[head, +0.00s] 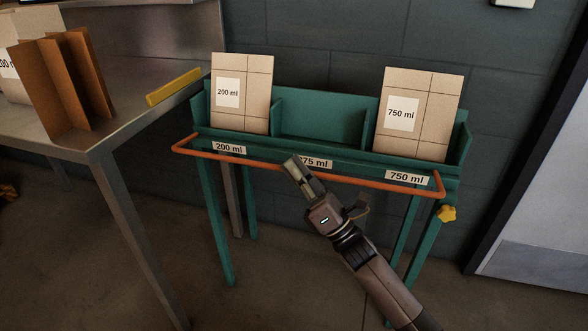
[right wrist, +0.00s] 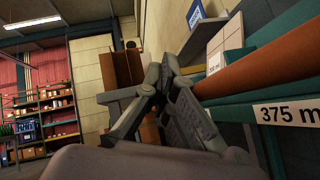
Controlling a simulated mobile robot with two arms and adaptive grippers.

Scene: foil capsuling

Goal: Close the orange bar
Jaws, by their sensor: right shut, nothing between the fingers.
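The orange bar (head: 325,177) runs along the front of the green rack (head: 320,127) in the head view, below the compartments and across the label strip. It also shows close up at the right of the right wrist view (right wrist: 265,75). My right gripper (head: 292,162) is shut and empty, its fingertips in front of the rack's middle by the 375 ml label. In the head view they overlap the bar; I cannot tell whether they touch it. My left gripper is not in view.
Boxes labelled 200 ml (head: 243,115) and 750 ml (head: 413,135) stand in the left and right compartments; the middle one is empty. A yellow knob (head: 447,213) sits at the rack's right. A metal table (head: 95,145) with brown cardboard dividers (head: 52,100) stands left.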

